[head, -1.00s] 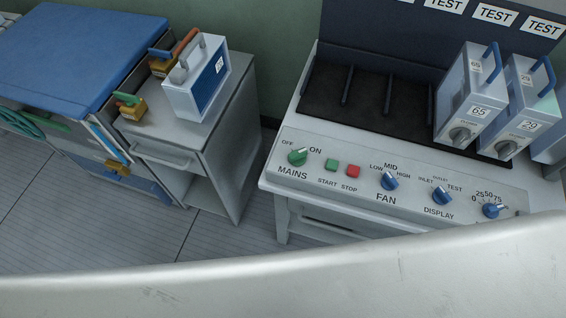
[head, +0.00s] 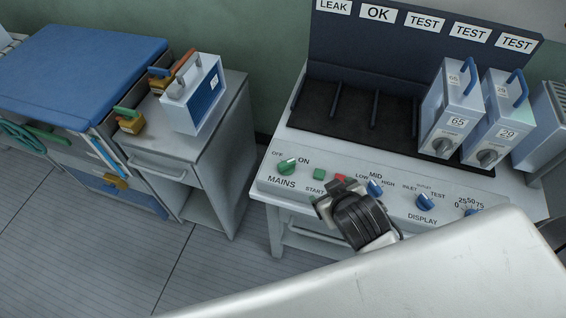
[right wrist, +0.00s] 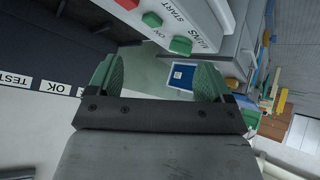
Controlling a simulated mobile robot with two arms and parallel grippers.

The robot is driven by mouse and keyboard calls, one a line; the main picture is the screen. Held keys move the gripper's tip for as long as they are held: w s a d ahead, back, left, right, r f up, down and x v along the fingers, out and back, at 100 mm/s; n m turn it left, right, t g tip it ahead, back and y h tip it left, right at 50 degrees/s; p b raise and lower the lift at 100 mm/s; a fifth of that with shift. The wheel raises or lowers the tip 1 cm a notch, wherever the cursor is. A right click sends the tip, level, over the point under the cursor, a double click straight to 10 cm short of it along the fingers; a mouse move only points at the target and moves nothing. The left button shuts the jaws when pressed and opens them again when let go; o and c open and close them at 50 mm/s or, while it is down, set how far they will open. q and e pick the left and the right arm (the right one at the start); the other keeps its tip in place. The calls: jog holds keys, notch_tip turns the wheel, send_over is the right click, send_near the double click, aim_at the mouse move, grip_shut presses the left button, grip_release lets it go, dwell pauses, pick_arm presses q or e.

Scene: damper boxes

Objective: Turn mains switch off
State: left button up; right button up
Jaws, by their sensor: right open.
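The mains switch is a green knob (head: 287,166) at the left end of the sloped control panel (head: 268,182). Its pointer appears to lean towards ON. My right gripper (head: 325,205) is in front of the panel, right of and below the knob and apart from it, partly covering the START and STOP labels. In the right wrist view the gripper (right wrist: 157,68) is open with nothing between its green finger pads. There the green knob (right wrist: 180,46) lies just beyond the fingertips, between them in the picture. My left gripper is not in view.
Green START (head: 319,174) and red STOP (head: 340,178) buttons sit right of the knob, with the blue FAN (head: 374,188) and DISPLAY (head: 425,201) knobs further right. Two damper boxes (head: 452,105) (head: 497,118) stand on the bench. A grey cabinet (head: 215,150) stands left across a floor gap.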

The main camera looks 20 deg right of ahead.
jog(key=w+a+r+n+t+y, duration=0.3)
jog(key=w+a+r+n+t, duration=0.35)
jog(key=w+r+t, duration=0.5)
jog(key=a+r+n+g+y, duration=0.3)
jog(key=a+n+g+y, duration=0.4)
jog(key=n, duration=0.4)
jog(key=a+r+n+g+y, duration=0.3)
jog(key=a+n+g+y, duration=0.2)
jog(key=a+n+y, duration=0.45)
jog(key=n+g+h, duration=0.8)
jog(key=n+h, duration=0.1)
jog(key=h, duration=1)
send_over(286, 163)
notch_tip(286, 163, down, 16)
jog(key=r, duration=0.1)
jog(key=shift+y, duration=0.25)
notch_tip(286, 163, down, 11)
jog(key=shift+r+p, duration=0.1)
jog(key=shift+p, duration=1.15)
